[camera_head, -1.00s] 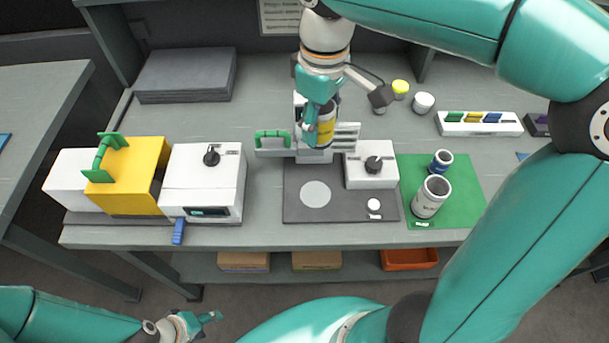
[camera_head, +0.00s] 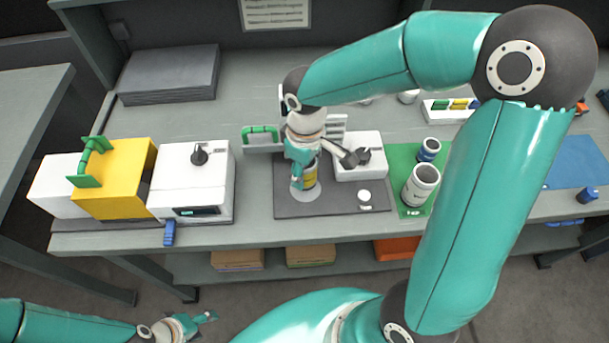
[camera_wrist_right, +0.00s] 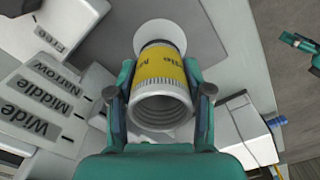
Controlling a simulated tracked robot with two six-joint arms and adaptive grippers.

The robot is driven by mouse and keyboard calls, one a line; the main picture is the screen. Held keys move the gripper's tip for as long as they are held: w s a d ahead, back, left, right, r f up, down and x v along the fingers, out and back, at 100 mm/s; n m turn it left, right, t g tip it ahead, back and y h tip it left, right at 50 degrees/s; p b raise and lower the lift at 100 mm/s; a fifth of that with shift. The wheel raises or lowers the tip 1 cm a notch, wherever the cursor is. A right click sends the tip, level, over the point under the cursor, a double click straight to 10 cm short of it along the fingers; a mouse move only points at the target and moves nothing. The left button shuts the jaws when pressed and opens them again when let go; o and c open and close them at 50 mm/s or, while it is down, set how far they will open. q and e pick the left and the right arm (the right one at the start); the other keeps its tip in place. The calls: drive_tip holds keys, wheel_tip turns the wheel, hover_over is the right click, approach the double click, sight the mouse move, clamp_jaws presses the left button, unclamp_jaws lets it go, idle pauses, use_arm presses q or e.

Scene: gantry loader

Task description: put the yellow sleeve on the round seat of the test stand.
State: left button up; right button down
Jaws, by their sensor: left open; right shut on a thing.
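The yellow sleeve (camera_head: 311,174), a white cylinder with a yellow band, is held in my right gripper (camera_head: 302,172), shut on its sides. The wrist view shows the sleeve (camera_wrist_right: 161,72) between both fingers (camera_wrist_right: 160,98), its threaded open end facing the camera. The round seat (camera_head: 302,198) is a pale disc on the dark plate of the test stand (camera_head: 285,207). The sleeve is over the seat and partly hides it; the seat (camera_wrist_right: 158,33) also shows past its far end. I cannot tell whether they touch. My left gripper (camera_head: 207,317) is open and empty, in front of the bench.
A white box with a black knob (camera_head: 372,170) and a white button (camera_head: 365,196) stand right of the seat. A green mat (camera_head: 398,155) holds a grey-white sleeve (camera_head: 420,184) and a blue one (camera_head: 429,150). A white machine (camera_head: 220,165) and yellow block (camera_head: 122,195) stand left.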

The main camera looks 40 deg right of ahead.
sight(305, 177)
drive_tip(key=shift+f, duration=1.4)
drive_tip(key=shift+f, duration=0.2)
drive_tip(key=shift+c, duration=2.4)
unclamp_jaws()
drive_tip(key=shift+r, duration=0.1)
wheel_tip(305, 177, up, 12)
drive_tip(key=shift+r, duration=0.1)
